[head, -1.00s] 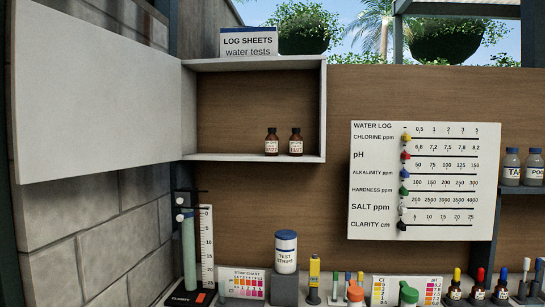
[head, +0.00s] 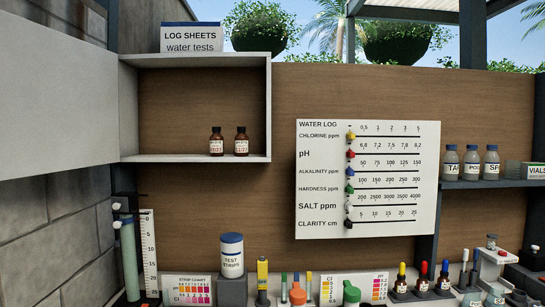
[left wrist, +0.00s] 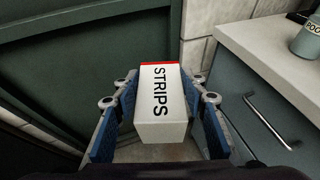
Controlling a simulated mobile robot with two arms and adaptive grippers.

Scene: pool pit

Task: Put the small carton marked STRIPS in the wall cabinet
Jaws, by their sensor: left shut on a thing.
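The small white carton marked STRIPS (left wrist: 160,103), with a red end, is in the left wrist view. My left gripper (left wrist: 158,110) is shut on it, with blue finger pads on both sides. The carton and gripper are outside the head view. The wall cabinet (head: 200,158) is at the upper left of the head view, with its white door (head: 60,95) swung open to the left. Two small brown bottles (head: 216,142) stand on its floor toward the right. The left part of its floor is bare. My right gripper is not in view.
A LOG SHEETS box (head: 192,38) sits on the cabinet top. Below, a TEST STRIPS tub (head: 232,256) and several testing items line the counter. A water log board (head: 366,180) hangs to the right. The left wrist view shows a drawer handle (left wrist: 267,121) beside the carton.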

